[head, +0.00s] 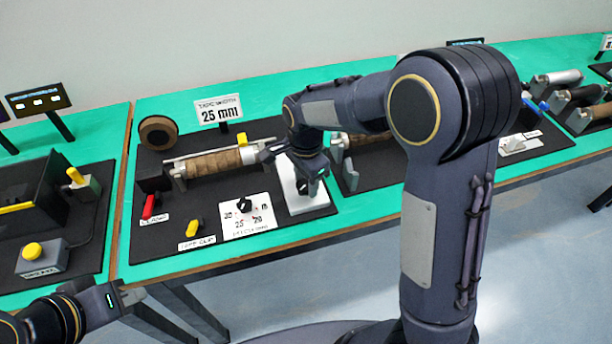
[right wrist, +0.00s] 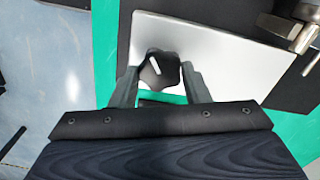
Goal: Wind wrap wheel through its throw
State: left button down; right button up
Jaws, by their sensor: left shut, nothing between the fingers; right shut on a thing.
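The wrap wheel is a black lobed knob with a white mark, seen in the right wrist view (right wrist: 158,71). It stands on a pale plate (right wrist: 215,45), which also shows in the head view (head: 318,201). My right gripper (right wrist: 163,80) is shut on the knob, with one finger on each side. In the head view the right gripper (head: 308,178) reaches down over the plate, hiding part of the wheel. My left gripper (head: 132,296) is shut and empty, low at the left in front of the table edge.
A brown wrapped roll (head: 215,163) lies behind, beside a tape reel (head: 158,131) and a 25 mm sign (head: 219,110). A red lever (head: 149,206), a yellow clip switch (head: 193,228) and a black dial (head: 244,204) stand left of the plate. Other stations flank this one.

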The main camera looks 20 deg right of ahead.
jog(key=m+p, duration=0.1)
jog(key=m, duration=0.2)
jog(key=shift+r+m+p, duration=0.15)
jog(key=shift+m+p, duration=0.2)
jog(key=shift+m, duration=0.05)
jog(key=m+p, duration=0.1)
jog(key=m, duration=0.1)
jog(key=shift+m+p, duration=0.3)
jog(key=shift+p, duration=0.05)
jog(key=m+p, duration=0.2)
jog(key=m, duration=0.2)
jog(key=shift+p, duration=0.4)
jog(key=shift+w+m+p, duration=0.1)
jog(key=shift+m+p, duration=0.65)
jog(key=shift+m, duration=0.45)
jog(key=o, duration=1)
